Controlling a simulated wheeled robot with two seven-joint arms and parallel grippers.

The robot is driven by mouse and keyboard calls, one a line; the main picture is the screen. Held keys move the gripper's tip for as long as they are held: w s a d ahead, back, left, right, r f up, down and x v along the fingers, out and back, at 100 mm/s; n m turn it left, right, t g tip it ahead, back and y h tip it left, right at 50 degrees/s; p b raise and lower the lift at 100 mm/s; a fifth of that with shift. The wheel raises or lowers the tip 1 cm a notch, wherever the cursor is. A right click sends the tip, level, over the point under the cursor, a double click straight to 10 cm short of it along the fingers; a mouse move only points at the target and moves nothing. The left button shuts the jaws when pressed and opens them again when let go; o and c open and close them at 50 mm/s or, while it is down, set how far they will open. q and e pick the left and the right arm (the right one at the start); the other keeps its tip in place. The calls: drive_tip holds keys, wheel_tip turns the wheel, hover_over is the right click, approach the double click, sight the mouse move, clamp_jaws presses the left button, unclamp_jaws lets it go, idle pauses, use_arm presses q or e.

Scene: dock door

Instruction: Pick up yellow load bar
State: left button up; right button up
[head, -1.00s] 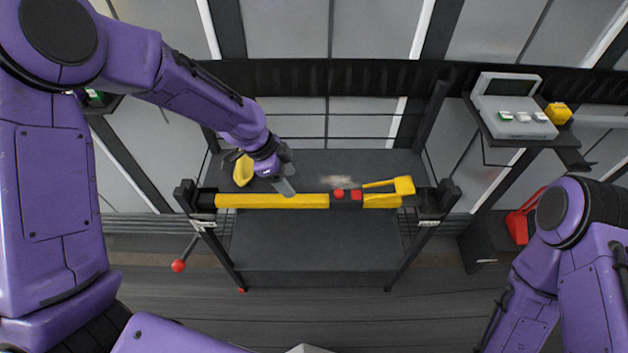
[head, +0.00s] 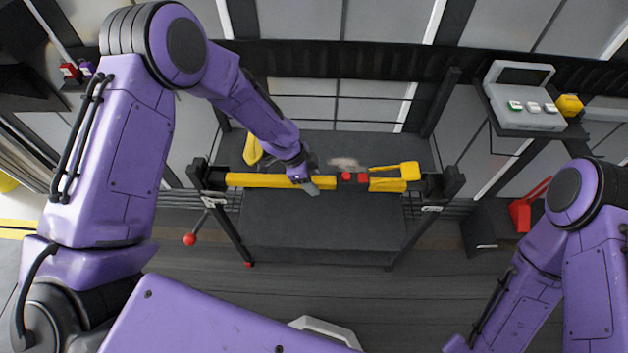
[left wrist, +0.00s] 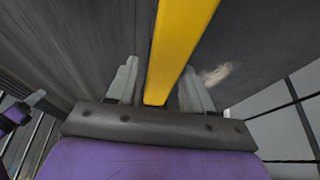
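The yellow load bar (head: 260,180) lies level across a black frame, its ends at the two black end holders. A black ratchet section with red buttons (head: 347,177) and a yellow lever handle (head: 395,172) sit on its right half. My left gripper (head: 309,184) is at the bar, left of the red buttons. In the left wrist view the bar (left wrist: 182,40) runs between the two grey fingers of my left gripper (left wrist: 156,88). The fingers stand apart, with a gap on each side of the bar. My right arm shows at the right; its gripper is out of view.
A control box (head: 525,97) with buttons stands on a shelf at the upper right, beside a yellow item (head: 569,105). A red object (head: 522,215) is at the right. A red-knobbed lever (head: 190,239) sticks out at the left post.

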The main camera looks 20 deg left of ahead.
use_arm(q)
clamp_jaws()
drive_tip(key=shift+w, duration=0.1)
